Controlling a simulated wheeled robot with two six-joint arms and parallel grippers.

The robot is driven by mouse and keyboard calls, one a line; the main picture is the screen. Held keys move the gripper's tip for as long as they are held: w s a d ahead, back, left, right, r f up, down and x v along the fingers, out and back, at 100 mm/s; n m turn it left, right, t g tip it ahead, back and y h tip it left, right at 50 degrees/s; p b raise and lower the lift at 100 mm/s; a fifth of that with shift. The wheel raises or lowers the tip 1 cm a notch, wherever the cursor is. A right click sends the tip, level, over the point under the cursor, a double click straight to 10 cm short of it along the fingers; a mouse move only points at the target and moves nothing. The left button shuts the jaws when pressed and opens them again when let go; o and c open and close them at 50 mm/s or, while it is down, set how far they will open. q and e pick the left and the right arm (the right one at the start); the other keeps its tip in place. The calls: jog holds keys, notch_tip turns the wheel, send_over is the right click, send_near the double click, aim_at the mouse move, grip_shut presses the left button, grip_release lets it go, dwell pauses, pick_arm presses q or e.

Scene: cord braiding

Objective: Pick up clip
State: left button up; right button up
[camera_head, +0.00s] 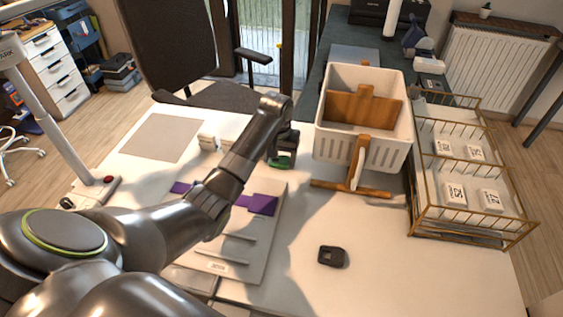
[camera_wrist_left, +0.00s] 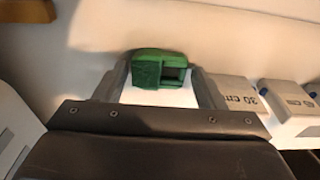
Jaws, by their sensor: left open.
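A green clip (camera_wrist_left: 160,66) sits on the white table between the two fingers of my left gripper (camera_wrist_left: 161,86) in the left wrist view, near their tips. The fingers are apart, and I cannot tell if they touch it. In the head view my left gripper (camera_head: 287,143) is over the back of the table, with the green clip (camera_head: 280,162) partly hidden below it. A dark clip-like piece (camera_head: 331,257) lies alone on the front right of the table. My right gripper is not in view.
White blocks (camera_head: 207,142) stand left of my gripper; one block (camera_wrist_left: 237,92) is marked 30 cm. A white bin (camera_head: 333,147) and a wooden stand (camera_head: 372,191) are to the right, then a wire rack (camera_head: 428,222). A board (camera_head: 270,228) holds purple pieces (camera_head: 255,204).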

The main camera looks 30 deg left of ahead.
pick_arm(q)
jog(key=shift+c, duration=0.3)
jog(key=c, duration=0.7)
